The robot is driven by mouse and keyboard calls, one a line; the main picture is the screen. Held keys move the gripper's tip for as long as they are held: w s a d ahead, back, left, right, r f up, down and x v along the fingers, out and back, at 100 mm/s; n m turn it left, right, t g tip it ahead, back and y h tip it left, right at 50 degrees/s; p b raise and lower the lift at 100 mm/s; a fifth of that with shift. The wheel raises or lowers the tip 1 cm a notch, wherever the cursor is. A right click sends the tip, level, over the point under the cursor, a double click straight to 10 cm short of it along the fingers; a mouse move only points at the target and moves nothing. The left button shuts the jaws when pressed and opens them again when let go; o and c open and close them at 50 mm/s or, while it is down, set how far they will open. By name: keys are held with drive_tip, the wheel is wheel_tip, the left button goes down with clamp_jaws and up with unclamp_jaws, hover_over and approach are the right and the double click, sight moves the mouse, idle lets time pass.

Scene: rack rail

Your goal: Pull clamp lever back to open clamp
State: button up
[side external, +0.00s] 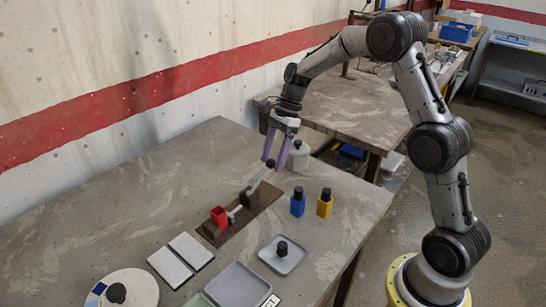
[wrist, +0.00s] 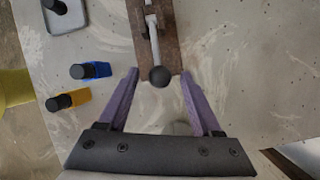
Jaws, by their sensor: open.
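The clamp lever is a pale grey bar (side external: 257,182) ending in a black ball knob (side external: 270,163). In the side view it slants up from the brown clamp base (side external: 268,198) toward my gripper (side external: 277,160). A red block (side external: 219,215) sits at the base's other end. In the wrist view the knob (wrist: 159,77) lies between the two purple fingertips of my gripper (wrist: 160,75), with a gap on each side. The gripper is open and points down. I cannot tell how far the knob is below the fingertips. The wrist view cuts off the far end of the clamp.
A blue bottle (side external: 297,203) and a yellow bottle (side external: 324,204) stand right of the clamp. A white lidded jar (side external: 299,156) is behind. Grey trays (side external: 238,286), pale tiles (side external: 181,259) and a round plate (side external: 135,288) lie in front. The table's left side is clear.

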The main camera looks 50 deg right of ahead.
clamp_jaws()
idle(0.3)
idle(1.1)
